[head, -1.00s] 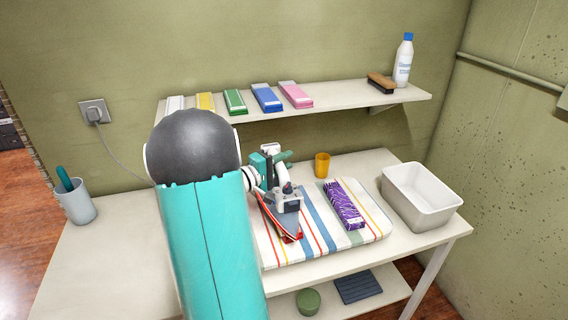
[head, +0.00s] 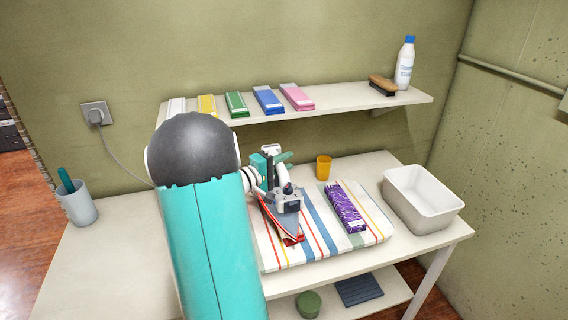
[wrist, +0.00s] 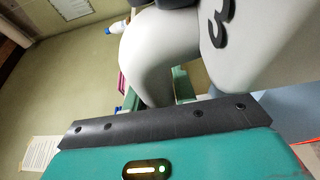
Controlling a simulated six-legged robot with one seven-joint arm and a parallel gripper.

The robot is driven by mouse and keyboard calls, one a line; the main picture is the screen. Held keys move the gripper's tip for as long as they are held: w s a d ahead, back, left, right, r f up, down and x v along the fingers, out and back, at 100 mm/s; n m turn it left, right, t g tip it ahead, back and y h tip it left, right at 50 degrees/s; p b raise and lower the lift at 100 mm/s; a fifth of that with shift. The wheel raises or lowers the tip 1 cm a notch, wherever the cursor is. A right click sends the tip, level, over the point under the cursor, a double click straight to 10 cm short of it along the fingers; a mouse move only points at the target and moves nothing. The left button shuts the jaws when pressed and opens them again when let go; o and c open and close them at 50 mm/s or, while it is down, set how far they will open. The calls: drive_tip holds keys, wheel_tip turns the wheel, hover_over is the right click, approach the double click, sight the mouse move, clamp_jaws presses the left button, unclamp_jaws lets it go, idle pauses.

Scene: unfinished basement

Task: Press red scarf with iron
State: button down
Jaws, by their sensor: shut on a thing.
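The iron (head: 287,203), grey and white, sits over a folded red scarf (head: 290,238) on the striped pressing mat (head: 318,247). Only the scarf's red edges show, left of and below the iron; the rest is hidden under it. My gripper (head: 273,161) is shut on the iron's handle, at the back of the iron; my arm covers part of the left side. In the wrist view the iron's white body (wrist: 160,50) fills the space just beyond my gripper. I cannot tell whether the soleplate touches the scarf.
A purple patterned folded cloth (head: 345,207) lies on the mat's right. The shelf (head: 350,98) above holds several folded cloths, a brush (head: 382,84) and a bottle (head: 404,64).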

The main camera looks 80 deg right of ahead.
wheel_tip(320, 180, up, 9)
drive_tip(key=shift+r, duration=0.15)
idle(1.1)
idle(0.7)
